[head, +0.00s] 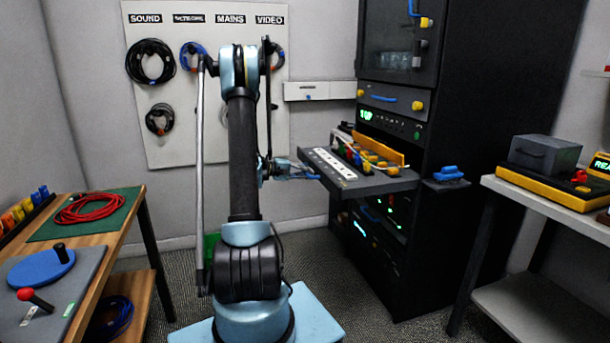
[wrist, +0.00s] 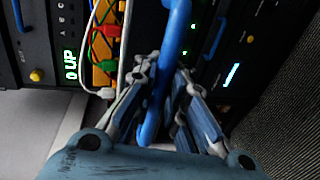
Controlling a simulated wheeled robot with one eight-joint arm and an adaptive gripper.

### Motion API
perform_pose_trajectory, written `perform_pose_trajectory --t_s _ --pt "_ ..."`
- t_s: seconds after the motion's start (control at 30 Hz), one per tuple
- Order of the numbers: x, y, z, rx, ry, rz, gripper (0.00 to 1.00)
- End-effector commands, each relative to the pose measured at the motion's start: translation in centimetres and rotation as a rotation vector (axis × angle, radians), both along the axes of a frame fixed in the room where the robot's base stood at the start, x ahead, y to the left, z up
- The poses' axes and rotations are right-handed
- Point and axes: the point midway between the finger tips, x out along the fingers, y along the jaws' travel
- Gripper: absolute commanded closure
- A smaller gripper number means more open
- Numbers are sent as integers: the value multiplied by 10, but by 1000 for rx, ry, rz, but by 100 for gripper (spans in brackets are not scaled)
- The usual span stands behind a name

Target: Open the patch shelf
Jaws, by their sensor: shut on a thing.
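The patch shelf (head: 350,177) stands pulled out from the black rack in the head view. It carries a white strip with dark sockets, a yellow rail and several coloured plugs. My gripper (head: 312,175) is at the shelf's front left edge. In the wrist view my gripper (wrist: 158,110) is shut on a blue bar handle (wrist: 178,35), which runs between its fingers. The handle's far end and the fingertips' exact contact are partly hidden. Coloured plugs and a white cable (wrist: 90,45) show beyond the fingers.
The rack (head: 465,120) rises behind the shelf, with a closed blue-handled drawer (head: 392,99) above. A bench (head: 540,195) stands at right and a wooden table (head: 125,215) at left. A pegboard (head: 210,130) with hanging cables is behind my arm.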

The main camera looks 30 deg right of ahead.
Motion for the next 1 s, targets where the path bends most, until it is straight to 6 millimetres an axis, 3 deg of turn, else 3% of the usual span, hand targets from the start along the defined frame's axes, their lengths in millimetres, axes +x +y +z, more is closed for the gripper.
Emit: perform_pose_trajectory --t_s 0.17,0.2,0.3,0.77,1.0 --pt "4 0 0 0 0 7 100" --pt "4 -1 0 0 -1 7 86" --pt "3 -1 0 0 -1 6 68" --pt "1 1 1 -1 0 2 68" --pt "10 31 7 -1 1 6 68"
